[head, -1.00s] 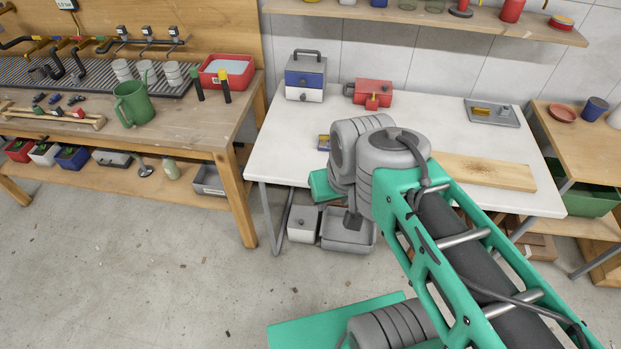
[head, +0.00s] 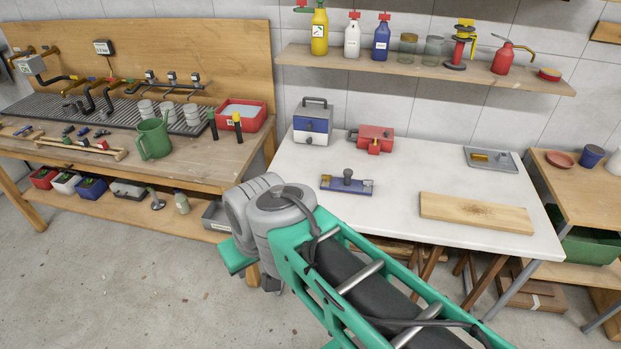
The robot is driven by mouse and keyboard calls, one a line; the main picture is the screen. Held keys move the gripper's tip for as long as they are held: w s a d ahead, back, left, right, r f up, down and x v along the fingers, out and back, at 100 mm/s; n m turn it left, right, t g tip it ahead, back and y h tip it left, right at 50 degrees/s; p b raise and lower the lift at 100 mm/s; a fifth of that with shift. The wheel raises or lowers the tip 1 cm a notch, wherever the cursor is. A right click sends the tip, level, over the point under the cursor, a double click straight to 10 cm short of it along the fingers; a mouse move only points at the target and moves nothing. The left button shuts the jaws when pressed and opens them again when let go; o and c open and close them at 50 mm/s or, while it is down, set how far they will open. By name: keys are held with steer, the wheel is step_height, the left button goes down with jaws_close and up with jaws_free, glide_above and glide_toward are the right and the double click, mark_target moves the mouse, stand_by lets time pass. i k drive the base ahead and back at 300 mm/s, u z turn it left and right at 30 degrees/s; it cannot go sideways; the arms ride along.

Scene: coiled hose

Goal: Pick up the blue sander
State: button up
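The blue sander (head: 335,184) lies on the white table, left of its middle and close to the front edge. It is a low, long blue block with a dark round knob on top and small brass-coloured parts at its ends. Nothing covers it. My green and grey arm crosses the picture below it, with its grey joint at the lower left of the table. My gripper is not visible in this view, so its opening and what it may hold do not show.
The white table (head: 400,202) also bears a blue and white box (head: 312,124), a red tool (head: 375,138), a wooden board (head: 475,212) and a grey tray (head: 491,157). A shelf (head: 425,72) with bottles hangs above. A wooden workbench (head: 215,160) stands at left.

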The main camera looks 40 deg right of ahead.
mark_target(347, 185)
steer(key=u, duration=0.2)
steer(key=i, duration=0.9)
steer(key=z, duration=0.8)
steer(key=i, duration=0.55)
steer(key=z, duration=0.45)
